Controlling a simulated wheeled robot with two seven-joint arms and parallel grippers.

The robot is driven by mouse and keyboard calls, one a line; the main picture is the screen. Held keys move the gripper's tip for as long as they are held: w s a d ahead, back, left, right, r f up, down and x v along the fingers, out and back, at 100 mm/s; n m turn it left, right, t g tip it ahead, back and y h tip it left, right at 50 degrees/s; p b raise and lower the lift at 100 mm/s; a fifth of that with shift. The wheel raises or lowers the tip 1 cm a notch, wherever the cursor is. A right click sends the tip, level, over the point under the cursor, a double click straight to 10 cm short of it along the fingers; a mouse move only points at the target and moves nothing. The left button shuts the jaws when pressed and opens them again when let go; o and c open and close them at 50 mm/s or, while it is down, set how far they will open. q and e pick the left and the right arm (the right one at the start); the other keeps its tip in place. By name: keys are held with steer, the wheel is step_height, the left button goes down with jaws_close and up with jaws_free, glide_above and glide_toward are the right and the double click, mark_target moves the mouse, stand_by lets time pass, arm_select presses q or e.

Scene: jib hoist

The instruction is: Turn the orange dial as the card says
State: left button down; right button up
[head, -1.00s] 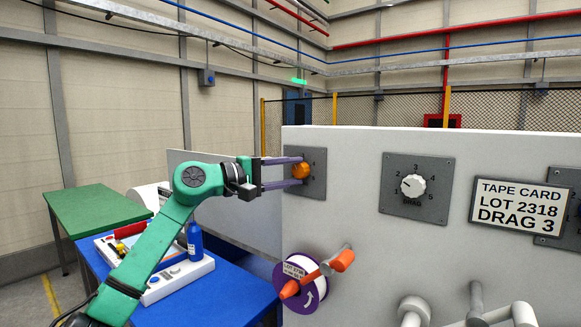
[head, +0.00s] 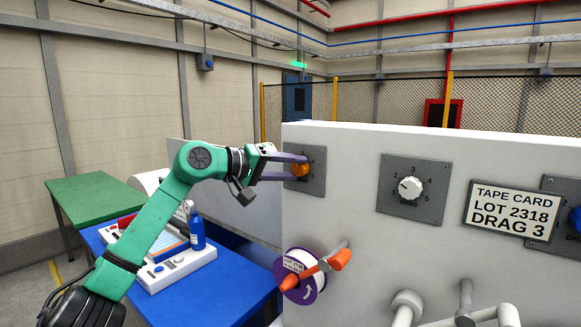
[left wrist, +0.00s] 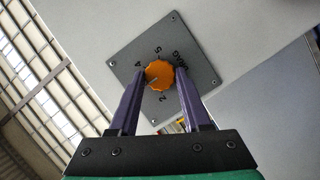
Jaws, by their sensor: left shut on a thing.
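The orange dial (head: 300,169) sits on a grey plate (head: 318,184) at the left end of the white panel. My left gripper (head: 304,168) is shut on it, with one purple finger on each side. In the left wrist view the orange dial (left wrist: 158,75) has a pale pointer line towards the lower left, between the 2 and the 4. The left finger hides the mark there. The card (head: 507,210) reads TAPE CARD, LOT 2318, DRAG 3. My right gripper is not in view.
A white dial (head: 410,187) on its own grey plate and a partly hidden blue knob (head: 574,220) are farther right on the panel. A purple-and-white reel (head: 302,275) with an orange handle is below the orange dial. A blue table (head: 228,292) stands at left.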

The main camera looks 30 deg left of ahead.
arm_select(q)
steer(key=shift+c, duration=1.8)
jaws_free()
steer(key=shift+s+a+f+b, duration=0.1)
steer(key=shift+s+a+b, duration=0.05)
steer(key=shift+s+b, duration=0.15)
steer(key=b+v, duration=0.5)
steer(key=v, duration=0.8)
steer(key=shift+s+a+r, duration=0.15)
steer(key=shift+s+r, duration=0.1)
steer(key=shift+s, duration=0.05)
